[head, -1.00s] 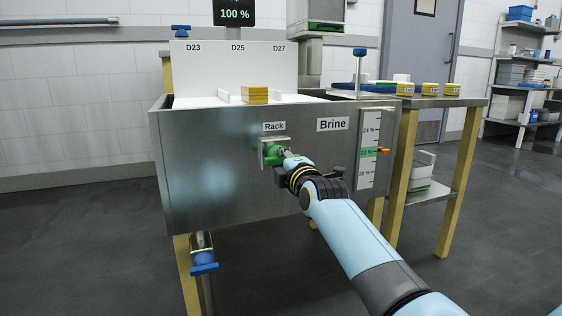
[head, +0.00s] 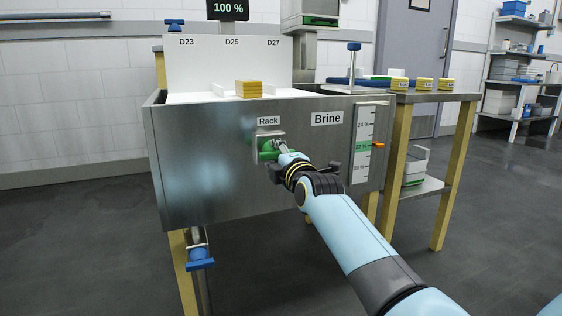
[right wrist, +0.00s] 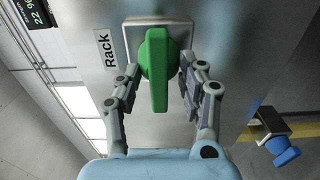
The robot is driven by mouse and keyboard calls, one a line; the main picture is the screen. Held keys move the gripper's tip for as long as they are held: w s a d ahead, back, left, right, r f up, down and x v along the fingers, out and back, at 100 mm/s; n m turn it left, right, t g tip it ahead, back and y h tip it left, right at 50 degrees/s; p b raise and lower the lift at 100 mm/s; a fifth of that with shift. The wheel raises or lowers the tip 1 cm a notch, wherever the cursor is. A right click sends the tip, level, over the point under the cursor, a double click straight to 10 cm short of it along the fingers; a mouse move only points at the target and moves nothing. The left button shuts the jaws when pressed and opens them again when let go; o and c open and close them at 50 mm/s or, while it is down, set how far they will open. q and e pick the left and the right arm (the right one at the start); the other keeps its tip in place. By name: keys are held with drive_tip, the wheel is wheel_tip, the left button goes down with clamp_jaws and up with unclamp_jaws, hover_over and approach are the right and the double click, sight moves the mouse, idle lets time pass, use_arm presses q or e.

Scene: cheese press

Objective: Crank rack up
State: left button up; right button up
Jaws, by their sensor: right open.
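The green rack crank (head: 267,152) sits on a square plate under the "Rack" label on the front of the steel brine tank (head: 205,180). In the right wrist view the crank (right wrist: 157,70) points toward my wrist, between the two fingers. My right gripper (head: 277,158) is at the crank, also seen in the right wrist view (right wrist: 158,85). It is open, with a finger on each side of the green handle; the right finger is close to it, and a gap shows on the left. The white rack (head: 195,97) shows above the tank rim with a yellow block (head: 249,89) on it. My left gripper is out of view.
A display (head: 228,8) reads 100 %. A blue-handled valve (head: 200,257) hangs below the tank. A side table (head: 440,97) holds yellow blocks. The floor in front is clear.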

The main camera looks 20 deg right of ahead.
drive_tip(key=s, duration=1.1)
drive_tip(key=shift+s+d, duration=0.2)
drive_tip(key=shift+s, duration=0.15)
